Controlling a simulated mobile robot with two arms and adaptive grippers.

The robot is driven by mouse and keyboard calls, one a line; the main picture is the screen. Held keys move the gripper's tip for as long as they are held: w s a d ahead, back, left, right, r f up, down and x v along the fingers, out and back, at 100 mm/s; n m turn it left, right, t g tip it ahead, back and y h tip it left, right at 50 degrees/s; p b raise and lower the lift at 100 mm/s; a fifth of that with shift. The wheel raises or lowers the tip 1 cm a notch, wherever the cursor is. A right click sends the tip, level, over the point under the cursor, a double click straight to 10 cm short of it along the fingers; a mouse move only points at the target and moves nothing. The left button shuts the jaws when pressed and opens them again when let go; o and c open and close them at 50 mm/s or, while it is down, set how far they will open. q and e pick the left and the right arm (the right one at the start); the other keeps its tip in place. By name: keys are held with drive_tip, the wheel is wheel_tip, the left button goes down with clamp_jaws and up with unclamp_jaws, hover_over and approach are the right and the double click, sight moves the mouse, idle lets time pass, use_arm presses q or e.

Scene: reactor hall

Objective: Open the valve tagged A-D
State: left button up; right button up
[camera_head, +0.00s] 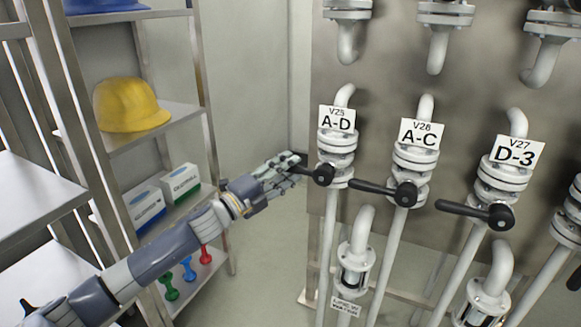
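The valve tagged A-D (337,143) is a white flanged valve on a vertical pipe, with the tag V25 A-D (337,119) above it. Its black lever (323,174) points left from the hub, roughly level. My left gripper (296,163) reaches in from the left, with its fingertips at the free end of this lever. They overlap the lever's end in the picture; I cannot tell whether they touch or close on it. My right gripper is not in view.
Valve A-C (414,165) and valve D-3 (505,178) stand to the right, their black levers also pointing left. A metal shelf (165,125) on the left holds a yellow helmet (130,104), boxes (181,184) and small coloured objects (189,269). Floor shows between shelf and pipes.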

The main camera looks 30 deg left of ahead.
use_arm(q)
drive_tip(key=shift+w+d+r, duration=0.15)
drive_tip(key=shift+w+d, duration=0.05)
drive_tip(key=shift+w, duration=0.45)
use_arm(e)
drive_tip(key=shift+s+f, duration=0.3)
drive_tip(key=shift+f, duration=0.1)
use_arm(q)
clamp_jaws()
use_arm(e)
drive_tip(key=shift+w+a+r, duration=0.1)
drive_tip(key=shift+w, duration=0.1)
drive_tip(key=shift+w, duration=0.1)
